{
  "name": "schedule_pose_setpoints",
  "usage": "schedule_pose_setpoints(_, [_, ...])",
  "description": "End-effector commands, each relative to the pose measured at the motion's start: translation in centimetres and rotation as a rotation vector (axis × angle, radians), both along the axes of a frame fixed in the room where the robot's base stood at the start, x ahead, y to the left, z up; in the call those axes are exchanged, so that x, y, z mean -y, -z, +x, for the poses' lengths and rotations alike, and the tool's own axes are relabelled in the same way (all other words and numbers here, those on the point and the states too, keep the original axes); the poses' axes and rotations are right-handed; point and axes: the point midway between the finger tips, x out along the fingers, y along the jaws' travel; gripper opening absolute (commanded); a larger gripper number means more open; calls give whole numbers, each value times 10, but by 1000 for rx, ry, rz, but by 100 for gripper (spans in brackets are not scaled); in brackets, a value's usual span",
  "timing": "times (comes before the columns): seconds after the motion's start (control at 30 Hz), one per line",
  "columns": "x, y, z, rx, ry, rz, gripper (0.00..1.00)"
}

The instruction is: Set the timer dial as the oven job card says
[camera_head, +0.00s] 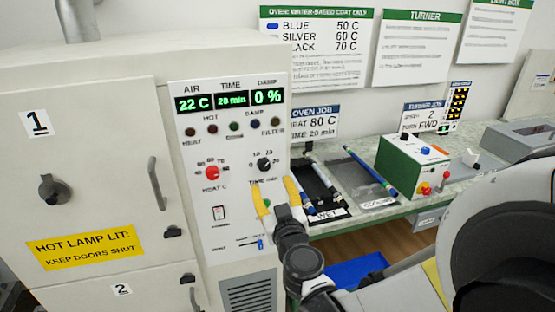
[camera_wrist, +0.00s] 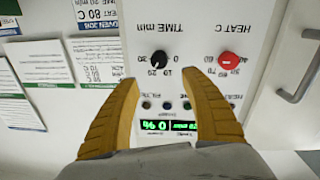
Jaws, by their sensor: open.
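The time display (camera_head: 231,100) reads 20 min. The oven job card (camera_head: 313,122) on the wall reads HEAT 80 C, TIME 20 min. My gripper (camera_head: 273,183) is open and empty, its yellow fingers just below the dial in the head view. In the wrist view, the fingertips of my gripper (camera_wrist: 160,80) are spread either side of the dial, without visible contact.
The red heat dial (camera_head: 212,172) is left of the timer dial. A rocker switch (camera_head: 219,213) and a blue slider (camera_head: 260,243) sit lower on the panel. The oven doors look shut. Right, a bench carries rods on trays and a green turner box (camera_head: 412,163).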

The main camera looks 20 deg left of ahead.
Motion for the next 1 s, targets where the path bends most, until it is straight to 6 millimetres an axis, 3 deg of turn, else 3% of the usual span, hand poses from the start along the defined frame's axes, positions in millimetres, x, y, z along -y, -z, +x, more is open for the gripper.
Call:
schedule_pose_setpoints(0.5, [-42, 2, 79, 0, 1, 1, 54])
schedule_pose_setpoints(0.7, [-49, 0, 91, 0, 0, 1, 54])
schedule_pose_setpoints(0.97, [-49, 0, 92, 0, 0, 1, 54])
schedule_pose_setpoints(1.0, [-49, 0, 92, 0, 0, 1, 43])
